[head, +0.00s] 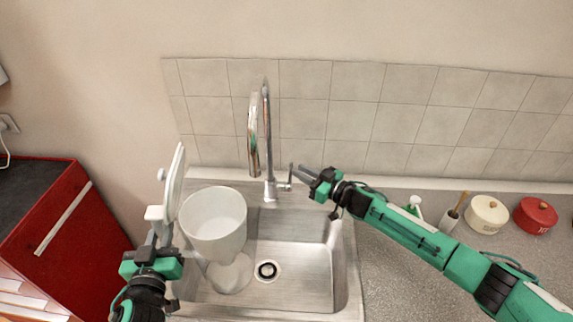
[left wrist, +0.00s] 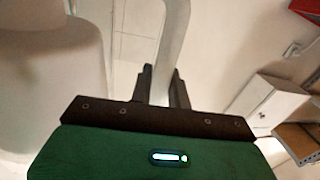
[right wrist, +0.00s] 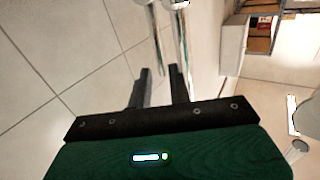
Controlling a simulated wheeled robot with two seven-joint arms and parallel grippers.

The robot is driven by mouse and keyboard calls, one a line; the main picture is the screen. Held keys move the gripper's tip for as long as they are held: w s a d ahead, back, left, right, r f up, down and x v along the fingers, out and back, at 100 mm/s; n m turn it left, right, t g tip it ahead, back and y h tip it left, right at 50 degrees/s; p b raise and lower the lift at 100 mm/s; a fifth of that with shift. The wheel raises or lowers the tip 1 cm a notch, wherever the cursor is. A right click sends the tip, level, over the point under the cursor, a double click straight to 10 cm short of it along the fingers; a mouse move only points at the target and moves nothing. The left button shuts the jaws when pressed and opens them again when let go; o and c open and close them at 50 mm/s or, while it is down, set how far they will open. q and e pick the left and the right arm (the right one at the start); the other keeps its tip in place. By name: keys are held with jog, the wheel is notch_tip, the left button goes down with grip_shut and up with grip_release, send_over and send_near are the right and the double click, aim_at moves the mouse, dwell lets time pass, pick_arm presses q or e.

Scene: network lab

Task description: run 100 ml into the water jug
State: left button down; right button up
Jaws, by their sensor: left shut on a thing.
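The white water jug (head: 213,232) is over the left part of the sink, its mouth facing up, left of the spout. My left gripper (head: 160,226) is shut on a pale curved strip, apparently the jug's handle (left wrist: 172,40); the jug's body (left wrist: 52,85) fills the left of that view. The chrome tap (head: 266,130) stands behind the sink. No water stream shows under its spout. My right gripper (head: 304,174) is open beside the tap's side lever (head: 291,176); I cannot tell whether they touch. In the right wrist view the tap's chrome (right wrist: 183,40) lies beyond the fingers.
The steel sink (head: 310,255) has a dark drain (head: 267,271). A red cabinet (head: 85,235) is at left. A tiled wall (head: 400,115) rises behind the tap.

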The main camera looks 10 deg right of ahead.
jog(key=x, duration=0.6)
jog(key=shift+w+a, duration=0.2)
grip_shut()
